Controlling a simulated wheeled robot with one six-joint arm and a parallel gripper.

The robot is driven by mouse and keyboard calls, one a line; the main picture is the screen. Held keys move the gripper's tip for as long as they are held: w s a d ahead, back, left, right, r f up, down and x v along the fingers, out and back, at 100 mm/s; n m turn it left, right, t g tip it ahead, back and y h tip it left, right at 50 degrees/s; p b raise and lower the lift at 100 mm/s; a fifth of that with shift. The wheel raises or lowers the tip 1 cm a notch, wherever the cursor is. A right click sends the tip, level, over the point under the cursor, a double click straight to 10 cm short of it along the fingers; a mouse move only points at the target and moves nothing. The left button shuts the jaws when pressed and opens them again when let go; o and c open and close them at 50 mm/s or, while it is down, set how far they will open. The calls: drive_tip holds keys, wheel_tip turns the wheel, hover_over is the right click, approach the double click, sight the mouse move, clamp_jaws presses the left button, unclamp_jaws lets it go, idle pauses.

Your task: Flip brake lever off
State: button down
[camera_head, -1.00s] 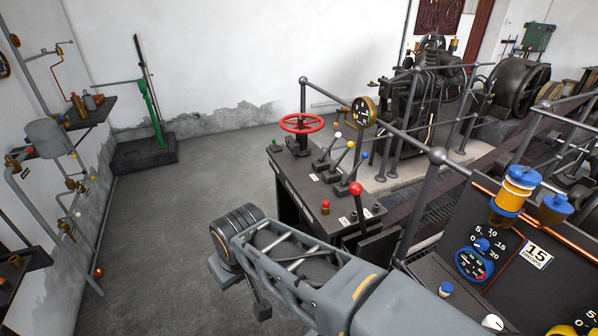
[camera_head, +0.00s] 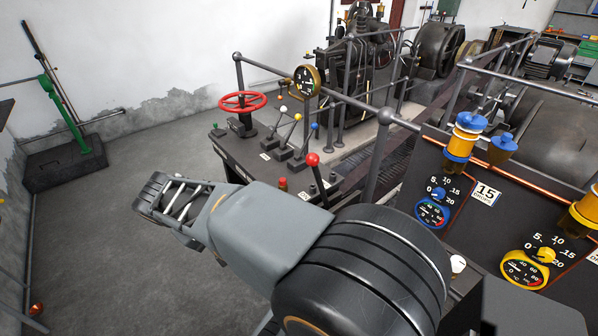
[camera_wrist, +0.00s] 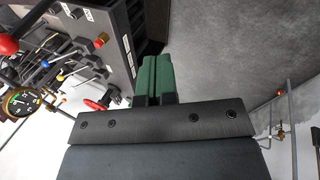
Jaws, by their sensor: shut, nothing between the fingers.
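A dark control console (camera_head: 250,170) stands in mid-view with several levers on top. A lever with a red ball knob (camera_head: 313,159) stands at its near end, tilted, and its knob also shows at the left edge in the wrist view (camera_wrist: 8,45). Smaller levers have a white knob (camera_head: 283,109), a yellow knob (camera_head: 297,117) and a blue knob (camera_head: 315,126). I cannot tell which is the brake lever. My gripper (camera_wrist: 153,62) shows in the wrist view with its green fingers together and empty, apart from the levers. My arm hides part of the console's near side.
A red handwheel (camera_head: 242,101) and a gauge (camera_head: 306,79) stand at the console's far end. A rail (camera_head: 375,155) runs behind it. A gauge panel (camera_head: 480,215) is at right. A green-levered stand (camera_head: 65,160) is at left. The floor between is clear.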

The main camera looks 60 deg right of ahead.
drive_tip(key=w+d+r+m+g+h+b, duration=0.1)
drive_tip(key=w+d+m+g+h+b, duration=0.1)
drive_tip(key=d, duration=0.6)
drive_tip(key=w+d+m+g+h+b, duration=0.2)
drive_tip(key=d+g+h+b, duration=0.2)
drive_tip(key=d+h, duration=0.4)
drive_tip(key=shift+d+r+g, duration=0.4)
drive_tip(key=shift+d+g, duration=0.1)
drive_tip(key=shift+g, duration=0.4)
drive_tip(key=r+p+x, duration=0.1)
drive_tip(key=x, duration=1.2)
drive_tip(key=shift+s+d+f, duration=0.2)
drive_tip(key=shift+d+f, duration=0.1)
drive_tip(key=shift+d, duration=0.15)
